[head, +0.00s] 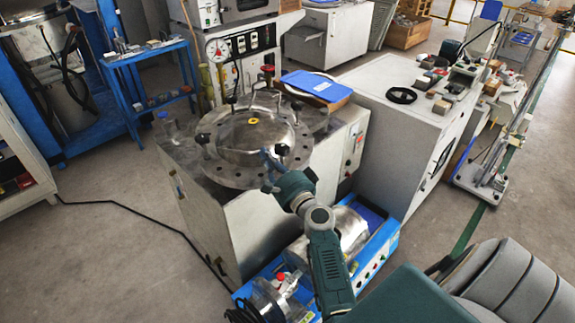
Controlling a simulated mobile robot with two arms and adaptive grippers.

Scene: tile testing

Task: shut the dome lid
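The dome lid (236,137) is a shiny metal dome with a small yellow mark on it. It lies over a round metal flange (232,178) on top of a grey cabinet, with black knobs around its edge. I cannot tell whether it is fully seated. My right gripper (266,168) is at the near right edge of the dome and flange, by a black knob. Its fingers are small and partly hidden, so I cannot tell whether it touches the lid or whether it is open. My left gripper is out of view.
A pressure gauge (217,49) stands behind the dome. A blue clipboard (317,85) lies behind right. A white cabinet (380,90) with small items stands right. A blue machine (374,257) sits below my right arm. Open floor (120,230) lies left, crossed by a black cable.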

